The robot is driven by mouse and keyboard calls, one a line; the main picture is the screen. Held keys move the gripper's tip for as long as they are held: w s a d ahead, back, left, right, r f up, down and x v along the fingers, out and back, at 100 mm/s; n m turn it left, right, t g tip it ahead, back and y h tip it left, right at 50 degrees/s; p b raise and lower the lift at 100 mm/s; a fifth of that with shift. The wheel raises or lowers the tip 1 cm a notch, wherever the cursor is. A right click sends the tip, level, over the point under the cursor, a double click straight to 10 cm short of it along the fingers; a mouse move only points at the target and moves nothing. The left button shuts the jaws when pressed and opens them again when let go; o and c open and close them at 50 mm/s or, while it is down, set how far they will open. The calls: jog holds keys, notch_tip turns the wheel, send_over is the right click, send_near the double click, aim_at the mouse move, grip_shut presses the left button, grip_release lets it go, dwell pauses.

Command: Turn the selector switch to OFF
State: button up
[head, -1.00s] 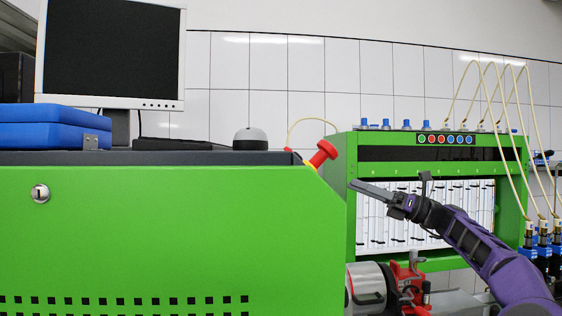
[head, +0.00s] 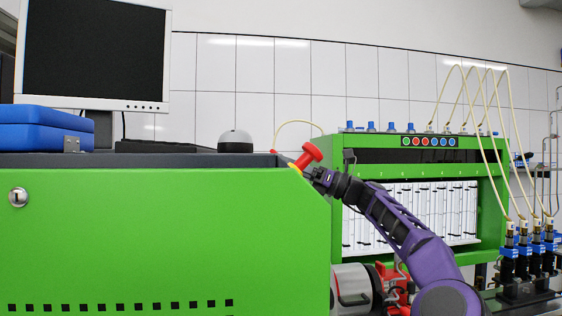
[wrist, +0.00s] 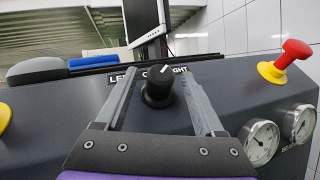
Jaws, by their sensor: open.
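The selector switch (wrist: 159,88) is a black knob on the dark sloping panel, with a white pointer mark on top that leans up and to the right. A label strip behind it shows part of LEFT, OFF and RIGHT; the knob and fingers cover some letters. My gripper (wrist: 158,74) is open, with one finger on each side of the knob. A gap shows on both sides, so I see no clear contact. In the head view, my gripper (head: 314,176) is at the right end of the green cabinet beside the red button, its fingertips hidden. The switch is hidden there.
A red mushroom button (wrist: 292,52) on a yellow base stands right of the switch, near two round gauges (wrist: 262,140). Another yellow base (wrist: 4,116) shows at the left edge. The monitor (head: 95,50) and blue case (head: 42,130) stand on the cabinet (head: 150,230).

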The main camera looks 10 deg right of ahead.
jog(key=shift+w+a+r, duration=0.2)
jog(key=shift+a+r, duration=0.05)
jog(key=shift+a, duration=0.3)
grip_shut()
